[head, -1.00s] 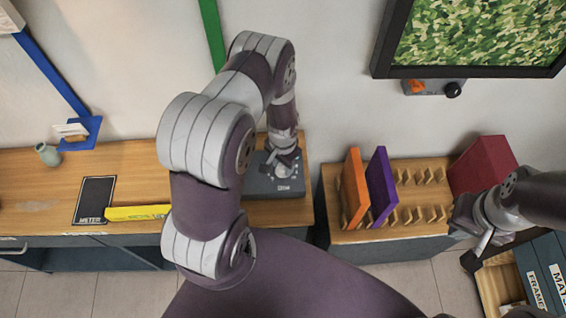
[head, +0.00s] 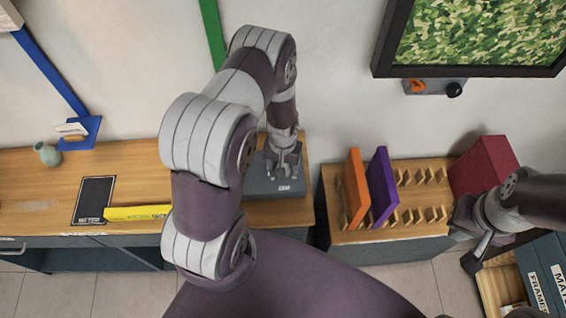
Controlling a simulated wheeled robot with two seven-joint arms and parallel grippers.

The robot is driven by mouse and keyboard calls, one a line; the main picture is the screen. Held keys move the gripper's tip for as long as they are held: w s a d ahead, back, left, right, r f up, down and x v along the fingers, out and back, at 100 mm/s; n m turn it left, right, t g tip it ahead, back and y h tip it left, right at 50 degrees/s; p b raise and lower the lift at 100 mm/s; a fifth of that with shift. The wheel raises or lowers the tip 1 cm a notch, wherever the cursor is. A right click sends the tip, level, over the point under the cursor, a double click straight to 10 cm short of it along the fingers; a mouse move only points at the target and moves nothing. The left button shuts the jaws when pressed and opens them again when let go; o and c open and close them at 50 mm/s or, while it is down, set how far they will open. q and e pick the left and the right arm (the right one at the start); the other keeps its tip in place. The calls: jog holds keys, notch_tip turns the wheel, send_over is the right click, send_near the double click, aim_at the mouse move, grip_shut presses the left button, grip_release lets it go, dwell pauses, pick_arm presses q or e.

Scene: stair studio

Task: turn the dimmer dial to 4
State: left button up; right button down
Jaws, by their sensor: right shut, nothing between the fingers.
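The dimmer is a dark grey box (head: 258,187) with a "DIM" label, on the wooden counter in the middle of the head view. My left gripper (head: 283,171) points down over the top of the box, where the dial sits. The fingers and wrist cover most of the dial, so its pointer and numbers cannot be read. I cannot tell whether the fingers touch the dial. My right gripper (head: 474,262) is shut and empty at the right, away from the dimmer.
On the counter (head: 140,165) lie a black "METER" panel (head: 95,197) and a yellow bar (head: 135,213). A wooden rack (head: 395,235) with orange (head: 356,187) and purple (head: 381,183) boards stands right of the dimmer. A red block (head: 482,165) is near my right arm.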

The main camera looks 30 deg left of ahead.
pick_arm(q)
jog(key=shift+w+r, duration=0.1)
jog(key=shift+r, duration=0.15)
notch_tip(320, 180, up, 12)
jog(key=b, duration=0.1)
jog(key=shift+b, duration=0.4)
jog(key=s+d+r+m+t, duration=0.1)
jog(key=s+d+r+m, duration=0.2)
jog(key=s+r, duration=0.6)
jog(key=shift+d+r, duration=0.4)
jog(key=shift+d, duration=0.65)
jog(key=shift+s, duration=0.1)
